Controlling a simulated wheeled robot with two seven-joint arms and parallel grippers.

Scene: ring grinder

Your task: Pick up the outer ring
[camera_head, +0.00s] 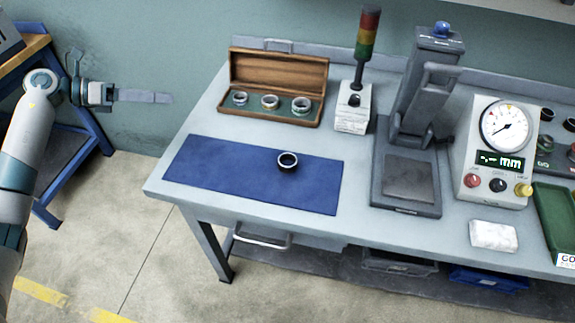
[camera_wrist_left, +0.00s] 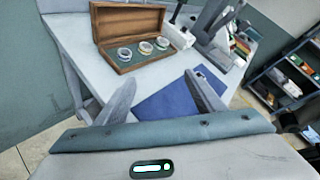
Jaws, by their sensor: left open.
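A dark ring (camera_head: 288,161) lies flat on the blue mat (camera_head: 215,172) on the grey workbench; it looks like the outer ring. My left gripper (camera_head: 158,97) is in the air left of the bench, well apart from the ring, its fingers pointing right. In the left wrist view the two fingers of my left gripper (camera_wrist_left: 158,92) are spread with nothing between them. The blue mat (camera_wrist_left: 165,103) shows behind the fingers there, but I cannot make out the dark ring. My right gripper is not in view.
An open wooden box (camera_head: 275,76) with three lighter rings stands behind the mat. A signal tower (camera_head: 366,50), a dark press (camera_head: 420,110) and a dial gauge unit (camera_head: 497,150) stand to the right. The mat around the ring is clear.

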